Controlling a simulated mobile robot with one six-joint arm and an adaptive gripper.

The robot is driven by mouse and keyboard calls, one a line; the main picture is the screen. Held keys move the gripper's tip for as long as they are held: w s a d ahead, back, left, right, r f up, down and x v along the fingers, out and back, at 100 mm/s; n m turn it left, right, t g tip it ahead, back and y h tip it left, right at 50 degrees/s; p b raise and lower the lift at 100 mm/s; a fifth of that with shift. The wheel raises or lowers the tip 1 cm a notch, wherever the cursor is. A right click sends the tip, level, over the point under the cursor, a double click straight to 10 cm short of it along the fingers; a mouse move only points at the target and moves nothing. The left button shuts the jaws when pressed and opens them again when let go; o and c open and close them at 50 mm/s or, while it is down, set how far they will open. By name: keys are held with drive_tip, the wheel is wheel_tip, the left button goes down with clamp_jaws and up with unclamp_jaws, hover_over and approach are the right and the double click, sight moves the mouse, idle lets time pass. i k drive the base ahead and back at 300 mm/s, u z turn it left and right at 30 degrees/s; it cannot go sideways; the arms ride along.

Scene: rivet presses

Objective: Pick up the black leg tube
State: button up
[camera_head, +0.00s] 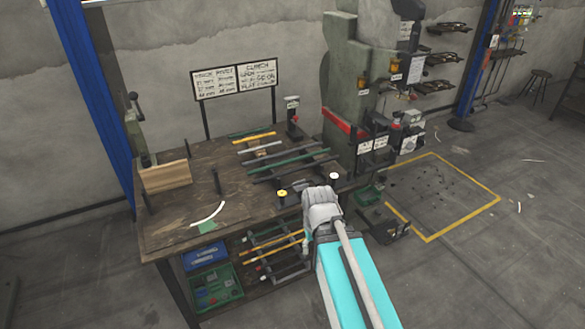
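A long black tube (288,169) lies on the wooden workbench (190,226), nearest me in a row of tubes. A dark green tube (302,157) lies just behind it, roughly parallel. Farther back are a pale grey tube (262,149) and a yellow tube (254,138), with another dark tube at the back. My gripper (317,194) is over the front right of the bench, on my side of the black tube and seen from behind. Its fingers are mostly hidden by my wrist, so I cannot tell their opening or any contact.
A large grey-green press (352,100) stands at the bench's right rear. A yellow-topped post (282,193) and a white-topped post (334,177) flank my wrist. A wooden block (165,176) is at left. More tubes and bins (215,288) fill the lower shelf. Yellow-marked floor at right is open.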

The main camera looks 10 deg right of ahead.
sight(286, 173)
drive_tip(key=i, duration=0.9)
drive_tip(key=z, duration=0.05)
